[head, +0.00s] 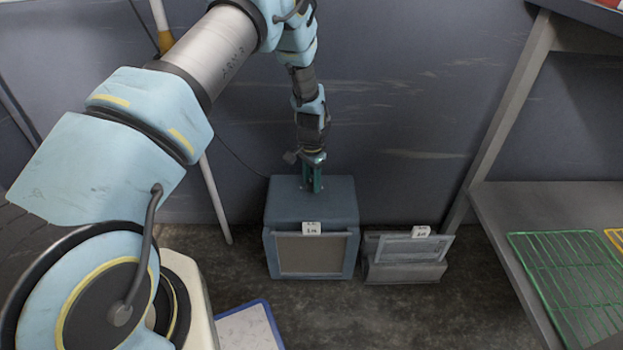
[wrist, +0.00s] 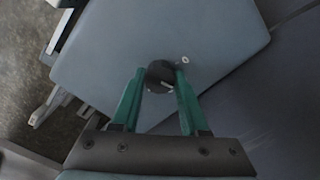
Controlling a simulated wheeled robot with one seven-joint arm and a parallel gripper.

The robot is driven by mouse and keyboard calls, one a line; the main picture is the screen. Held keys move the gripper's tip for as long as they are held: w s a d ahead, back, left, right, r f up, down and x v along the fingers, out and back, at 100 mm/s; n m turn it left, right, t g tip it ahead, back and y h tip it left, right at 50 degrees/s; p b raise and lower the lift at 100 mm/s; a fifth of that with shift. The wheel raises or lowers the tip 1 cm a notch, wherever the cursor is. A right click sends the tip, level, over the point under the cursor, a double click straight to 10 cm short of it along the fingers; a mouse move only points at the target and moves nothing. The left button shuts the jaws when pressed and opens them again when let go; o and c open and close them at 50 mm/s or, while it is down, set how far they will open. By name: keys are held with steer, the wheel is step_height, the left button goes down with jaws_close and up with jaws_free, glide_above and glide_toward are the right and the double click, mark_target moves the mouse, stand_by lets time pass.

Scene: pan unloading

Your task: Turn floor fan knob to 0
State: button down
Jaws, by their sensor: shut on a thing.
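The floor fan (head: 312,205) is a blue-grey box on the floor against the wall, with a framed front panel and a small white tag (head: 311,228). Its top face (wrist: 110,65) fills much of the wrist view. A dark round knob (wrist: 160,75) sits on that top face, with a small white mark beside it. My gripper (head: 312,190) points down onto the top of the fan. In the wrist view, its two green fingers (wrist: 159,83) are on either side of the knob and shut on it. In the head view the knob is hidden. The knob's setting is not readable.
A smaller grey unit (head: 405,258) with a white tag stands right of the fan. A grey shelf (head: 500,222) with a green wire rack (head: 570,280) is at the right. A pole (head: 215,195) leans left of the fan. A blue-edged white board (head: 247,328) lies in front.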

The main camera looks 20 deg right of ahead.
mark_target(312, 183)
steer(key=n+p, duration=0.1)
steer(key=n, duration=0.4)
steer(key=shift+n, duration=0.3)
steer(key=shift+n+p, duration=0.4)
steer(key=shift+n, duration=1.8)
steer(key=shift+c, duration=2.1)
jaws_free()
step_height(312, 183, up, 11)
steer(key=p, duration=0.1)
steer(key=shift+f, duration=0.1)
